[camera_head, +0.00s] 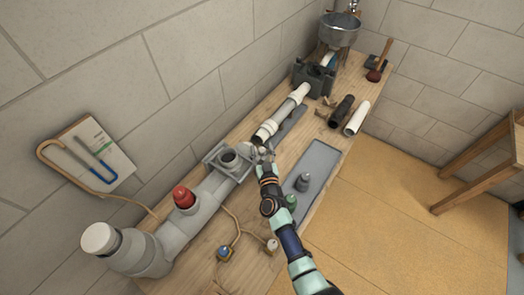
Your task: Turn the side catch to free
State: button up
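The end of my gripper (265,150) is at the right side of a grey square frame (214,157) around a round dark opening on the grey pipe run. It is close to the frame's right edge, beside the near end of a pale pipe. No side catch can be made out clearly; my gripper and wrist cover part of that spot. The fingers are too small to tell whether they are open or shut, or whether they touch anything.
A red cap (184,196) and a white cap (99,238) are on the pipe at left. A grey tray (322,157) lies right of my arm. Cords cross the near bench.

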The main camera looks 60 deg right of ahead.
grip_shut()
